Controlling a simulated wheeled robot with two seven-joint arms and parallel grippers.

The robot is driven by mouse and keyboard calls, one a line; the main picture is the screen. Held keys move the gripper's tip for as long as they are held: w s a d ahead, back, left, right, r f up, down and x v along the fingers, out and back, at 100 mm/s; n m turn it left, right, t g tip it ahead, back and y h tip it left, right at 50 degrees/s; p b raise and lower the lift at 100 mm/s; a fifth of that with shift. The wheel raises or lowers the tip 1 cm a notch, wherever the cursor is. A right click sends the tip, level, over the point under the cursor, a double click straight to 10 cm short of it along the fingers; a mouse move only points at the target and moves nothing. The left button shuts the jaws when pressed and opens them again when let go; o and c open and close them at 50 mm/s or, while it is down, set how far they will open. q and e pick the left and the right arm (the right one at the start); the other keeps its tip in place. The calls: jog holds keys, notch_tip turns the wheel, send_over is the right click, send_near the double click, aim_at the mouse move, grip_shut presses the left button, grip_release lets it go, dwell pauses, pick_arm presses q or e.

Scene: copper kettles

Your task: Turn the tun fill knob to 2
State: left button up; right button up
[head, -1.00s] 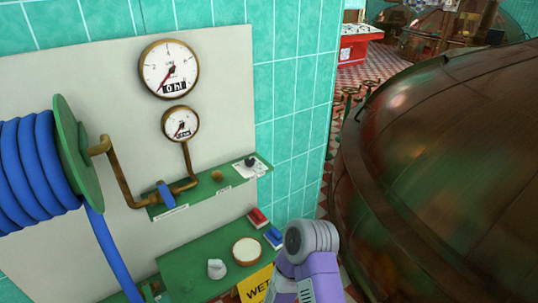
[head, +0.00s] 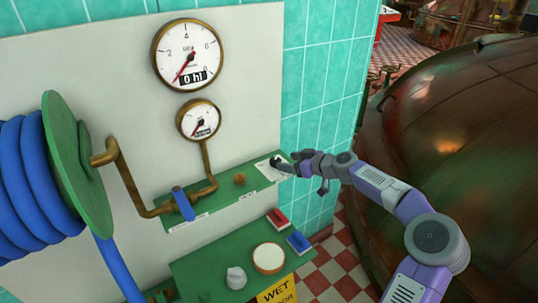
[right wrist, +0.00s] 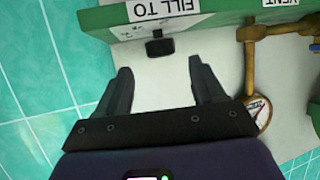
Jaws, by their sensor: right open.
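The tun fill knob (right wrist: 160,47) is a small dark knob at the green shelf's edge, beside an upside-down FILL TO label (right wrist: 170,12) in the right wrist view. My right gripper (right wrist: 160,70) is open and empty, its two fingers spread to either side of the knob's line, with the knob just beyond the fingertips. In the head view my right gripper (head: 283,163) is at the right end of the green shelf (head: 215,200), over the white dial plate (head: 266,172), and largely hides the knob. The knob's setting cannot be read. My left gripper is not in view.
The upper gauge (head: 187,55) reads 0 hl; a smaller gauge (head: 198,120) sits below. A blue-handled valve (head: 183,203) and brown knob (head: 239,179) share the shelf. A lower green shelf (head: 215,262) holds several items. A blue hose reel (head: 75,165) stands left, a copper kettle (head: 460,130) right.

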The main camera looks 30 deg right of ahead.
aim_at(276, 160)
jog(key=shift+x, duration=3.3)
jog(key=shift+r, duration=0.1)
jog(key=shift+c, duration=0.5)
jog(key=c, duration=0.9)
